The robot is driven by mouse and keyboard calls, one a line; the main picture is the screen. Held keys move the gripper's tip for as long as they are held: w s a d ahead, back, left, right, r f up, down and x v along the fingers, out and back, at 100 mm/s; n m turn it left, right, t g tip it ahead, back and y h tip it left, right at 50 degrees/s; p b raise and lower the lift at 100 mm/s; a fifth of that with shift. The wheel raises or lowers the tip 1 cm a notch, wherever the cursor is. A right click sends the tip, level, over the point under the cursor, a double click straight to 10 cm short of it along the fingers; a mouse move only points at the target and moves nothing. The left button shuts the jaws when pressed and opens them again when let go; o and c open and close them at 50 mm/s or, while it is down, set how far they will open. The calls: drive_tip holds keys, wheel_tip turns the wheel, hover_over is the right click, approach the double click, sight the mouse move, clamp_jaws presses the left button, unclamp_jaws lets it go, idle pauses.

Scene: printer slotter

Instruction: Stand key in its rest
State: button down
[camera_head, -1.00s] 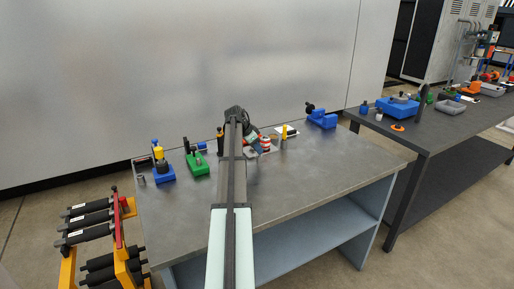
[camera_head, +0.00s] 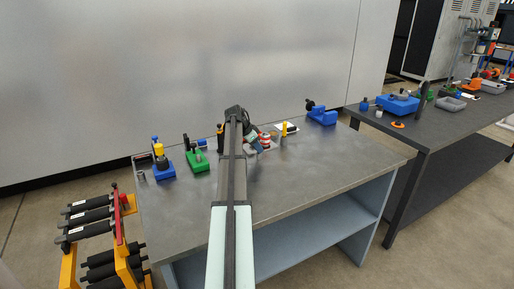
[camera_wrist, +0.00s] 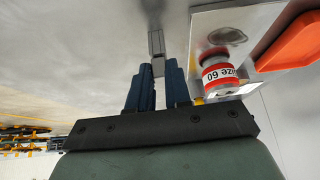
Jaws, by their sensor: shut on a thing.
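My gripper (camera_wrist: 158,80) shows in the wrist view, with its two dark blue fingers close together. They are shut on a slim grey metal piece (camera_wrist: 157,45), which seems to be the key; its tip stands out beyond the fingers. Only its end shows, and the fingers hide the rest of it. In the head view my arm covers the gripper and the held piece. I cannot tell which fixture is the key's rest. A green block (camera_head: 197,163) with upright parts and a blue block (camera_head: 163,172) with a yellow-topped part stand left of my arm.
A red and white labelled roll (camera_wrist: 218,74) stands on a pale plate beside the fingers, near an orange piece (camera_wrist: 291,42). Another blue fixture (camera_head: 322,117) stands at the back right. The grey bench (camera_head: 310,165) is clear at front right. A yellow rack (camera_head: 69,266) stands front left.

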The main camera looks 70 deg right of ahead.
drive_tip(key=shift+f, duration=0.1)
idle(0.6)
drive_tip(key=c, duration=1)
unclamp_jaws()
drive_tip(key=v, duration=1.3)
drive_tip(key=shift+w+a+r, duration=0.1)
drive_tip(key=shift+a+r, duration=0.05)
drive_tip(key=shift+r, duration=0.2)
